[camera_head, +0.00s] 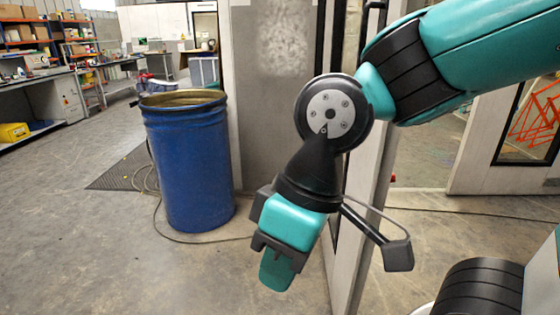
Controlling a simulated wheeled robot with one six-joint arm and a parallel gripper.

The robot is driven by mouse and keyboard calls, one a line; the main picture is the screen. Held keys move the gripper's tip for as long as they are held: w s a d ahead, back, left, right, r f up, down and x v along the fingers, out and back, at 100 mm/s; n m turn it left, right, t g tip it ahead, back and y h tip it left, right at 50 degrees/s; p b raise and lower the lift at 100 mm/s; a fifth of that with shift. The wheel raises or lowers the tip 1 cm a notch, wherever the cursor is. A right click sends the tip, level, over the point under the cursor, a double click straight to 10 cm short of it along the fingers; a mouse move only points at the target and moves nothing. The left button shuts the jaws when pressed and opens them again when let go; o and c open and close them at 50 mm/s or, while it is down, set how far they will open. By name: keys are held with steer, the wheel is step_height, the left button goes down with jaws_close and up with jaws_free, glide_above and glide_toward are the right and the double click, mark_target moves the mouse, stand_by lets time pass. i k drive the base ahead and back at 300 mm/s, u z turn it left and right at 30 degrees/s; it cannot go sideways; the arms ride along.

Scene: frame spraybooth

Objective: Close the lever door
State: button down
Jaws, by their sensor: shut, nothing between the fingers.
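A pale grey door panel (372,215) stands nearly edge-on in the middle of the head view, behind my arm. It appears to stand open, angled toward me. A dark strip or bar shows near its top; I cannot tell whether it is the lever. Part of the panel is hidden by my arm and wrist. My gripper (277,272), teal and dark grey, points downward just left of the panel's lower part. It is shut and empty. I cannot tell whether it touches the door.
A blue open-topped drum (190,165) stands left of my gripper on the concrete floor, with a hose around it. A grey wall (275,80) is behind. Benches and shelves fill the far left. Another panel with a window (535,120) is at right. Floor at front left is clear.

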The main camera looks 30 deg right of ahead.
mark_target(348, 252)
steer(key=u, duration=0.65)
steer(key=i, duration=1)
steer(key=z, duration=1.85)
